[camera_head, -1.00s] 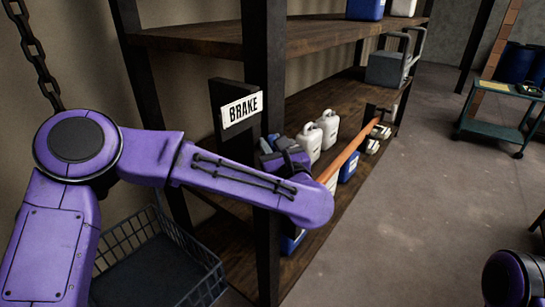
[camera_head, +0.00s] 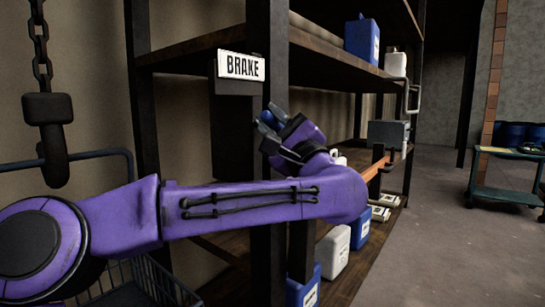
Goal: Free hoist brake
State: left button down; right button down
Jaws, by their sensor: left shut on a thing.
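The white BRAKE sign (camera_head: 241,66) is fixed above a dark panel (camera_head: 238,135) beside the front shelf post. My left gripper (camera_head: 268,116) is just right of and below the sign, in front of that post. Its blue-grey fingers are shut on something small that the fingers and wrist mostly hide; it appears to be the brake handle. My right gripper is out of view.
The wooden shelf (camera_head: 210,50) holds a blue container (camera_head: 361,42) above and white (camera_head: 333,252) and blue (camera_head: 303,288) containers below. A wire basket (camera_head: 150,285) is at lower left. A green cart (camera_head: 508,160) stands right; floor between is clear.

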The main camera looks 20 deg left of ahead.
pick_arm(q)
jog(key=n+g+y+b, duration=0.1)
jog(key=n, duration=0.1)
jog(key=f+n+g+y+b, duration=0.1)
jog(key=n+b, duration=0.1)
jog(key=shift+f+n+y, duration=0.1)
jog(key=shift+n+y, duration=0.2)
jog(key=shift+n+g+y+b, duration=1.05)
jog(key=shift+n+g, duration=1.05)
jog(key=shift+n, duration=0.7)
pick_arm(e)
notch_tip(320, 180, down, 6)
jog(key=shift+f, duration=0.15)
pick_arm(q)
jog(key=shift+s+n, duration=0.1)
jog(key=shift+n, duration=0.3)
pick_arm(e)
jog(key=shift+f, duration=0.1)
pick_arm(q)
jog(key=c, duration=1)
grip_release()
jog(key=shift+g, duration=0.4)
jog(key=b+v, duration=0.1)
jog(key=v, duration=0.9)
jog(key=shift+s+d+f+b, duration=0.1)
jog(key=shift+d+f+b, duration=0.1)
jog(key=shift+b, duration=0.1)
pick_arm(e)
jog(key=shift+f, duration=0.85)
